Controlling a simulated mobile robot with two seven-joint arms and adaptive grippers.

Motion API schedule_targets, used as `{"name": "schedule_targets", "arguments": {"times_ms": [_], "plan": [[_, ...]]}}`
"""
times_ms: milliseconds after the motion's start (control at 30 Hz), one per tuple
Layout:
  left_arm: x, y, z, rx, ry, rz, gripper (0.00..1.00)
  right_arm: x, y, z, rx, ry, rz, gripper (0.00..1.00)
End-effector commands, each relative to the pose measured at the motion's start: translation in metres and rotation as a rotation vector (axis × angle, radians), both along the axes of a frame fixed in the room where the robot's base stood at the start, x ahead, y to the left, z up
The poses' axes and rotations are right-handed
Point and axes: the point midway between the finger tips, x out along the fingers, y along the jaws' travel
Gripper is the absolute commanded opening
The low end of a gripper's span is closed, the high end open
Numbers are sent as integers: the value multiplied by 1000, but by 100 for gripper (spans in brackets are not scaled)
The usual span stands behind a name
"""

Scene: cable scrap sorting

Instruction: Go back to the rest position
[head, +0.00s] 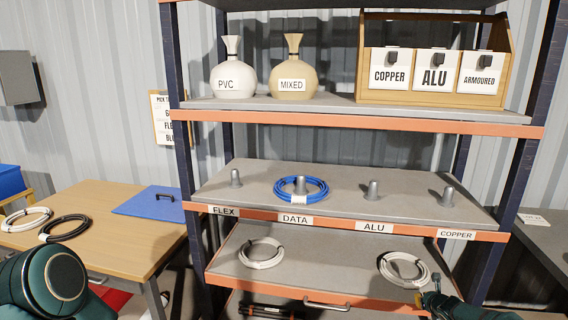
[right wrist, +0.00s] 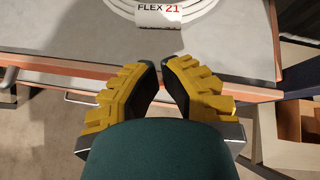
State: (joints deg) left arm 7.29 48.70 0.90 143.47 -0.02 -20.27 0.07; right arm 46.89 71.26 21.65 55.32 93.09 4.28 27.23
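My right gripper (head: 428,299) is at the front edge of the lower shelf, at the right, just in front of a white cable coil (head: 403,268). In the right wrist view its yellow fingers (right wrist: 161,66) stand a little apart with nothing between them. The coil lies flat beyond the fingertips, apart from them, with a tag reading FLEX 21 (right wrist: 158,10). Of my left arm only a dark green link (head: 48,283) shows at the lower left; its gripper is out of view.
A second white coil (head: 262,252) lies on the lower shelf (head: 325,262). A blue coil (head: 316,188) is around the DATA peg above. A wooden table (head: 120,225) at left holds a white coil (head: 27,218), a black coil (head: 65,228) and a blue board (head: 150,202).

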Motion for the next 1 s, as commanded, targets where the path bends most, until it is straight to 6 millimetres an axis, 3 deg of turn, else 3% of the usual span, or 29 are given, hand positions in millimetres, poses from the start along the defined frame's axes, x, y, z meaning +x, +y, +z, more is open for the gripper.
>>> {"name": "schedule_targets", "arguments": {"times_ms": [33,167,267,400,500,700,800,1000], "plan": [[1,0,-1,0,-1,0,53,1,28,-6,-36,40,80,0],[1,0,-1,0,-1,0,53,-6,102,-21,-170,146,322,0],[0,0,-1,0,0,0,53,-24,166,-32,-302,226,556,0],[0,0,-1,0,0,0,53,-69,251,-42,-525,309,929,0],[0,0,-1,0,-1,0,53,-111,301,-45,-691,332,1203,0],[0,0,-1,0,-1,0,53,-209,378,-38,-1010,273,1734,0],[0,0,-1,0,-1,0,53,-262,406,-28,-1153,187,1980,0],[0,0,-1,0,-1,0,53,-346,439,-6,-1344,-34,2328,0]]}}
